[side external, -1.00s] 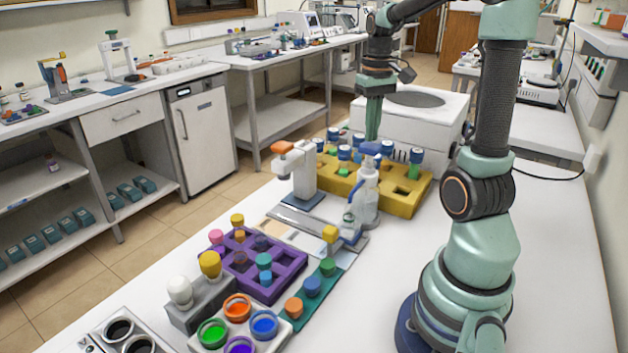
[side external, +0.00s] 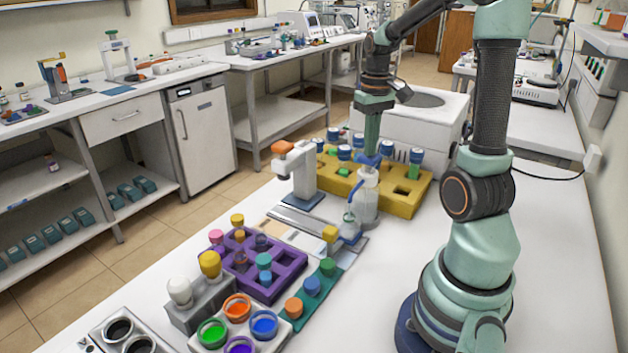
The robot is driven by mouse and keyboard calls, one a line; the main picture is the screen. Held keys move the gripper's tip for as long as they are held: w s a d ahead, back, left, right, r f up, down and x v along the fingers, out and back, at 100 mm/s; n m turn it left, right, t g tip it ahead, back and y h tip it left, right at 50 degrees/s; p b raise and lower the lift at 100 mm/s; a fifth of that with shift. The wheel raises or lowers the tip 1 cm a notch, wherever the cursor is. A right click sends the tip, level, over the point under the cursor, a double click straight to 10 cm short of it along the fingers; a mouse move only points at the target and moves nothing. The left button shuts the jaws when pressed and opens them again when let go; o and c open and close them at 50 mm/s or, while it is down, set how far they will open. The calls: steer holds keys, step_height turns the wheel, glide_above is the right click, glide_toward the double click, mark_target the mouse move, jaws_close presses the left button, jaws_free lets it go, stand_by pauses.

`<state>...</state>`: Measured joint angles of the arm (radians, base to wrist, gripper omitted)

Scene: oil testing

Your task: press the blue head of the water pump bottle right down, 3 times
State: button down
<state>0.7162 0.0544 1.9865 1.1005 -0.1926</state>
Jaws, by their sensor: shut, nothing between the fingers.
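The water pump bottle (side external: 367,203) stands upright on the table, clear-bodied, in the middle of the side external view. Its blue head (side external: 366,161) sits low, close to the bottle's top. My gripper (side external: 371,152) points straight down with its fingers shut and empty. Its fingertips appear to rest on the blue head from above. The exact contact point is partly hidden by the fingers.
A yellow rack (side external: 410,209) with blue-capped vials stands just behind the bottle. A white stand with an orange top (side external: 303,175) is to its left. A purple rack (side external: 290,270) lies in front.

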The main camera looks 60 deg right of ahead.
steer(key=shift+r, duration=2.05)
steer(key=shift+f, duration=0.1)
steer(key=shift+f, duration=1.95)
steer(key=shift+r, duration=2.1)
steer(key=shift+f, duration=0.1)
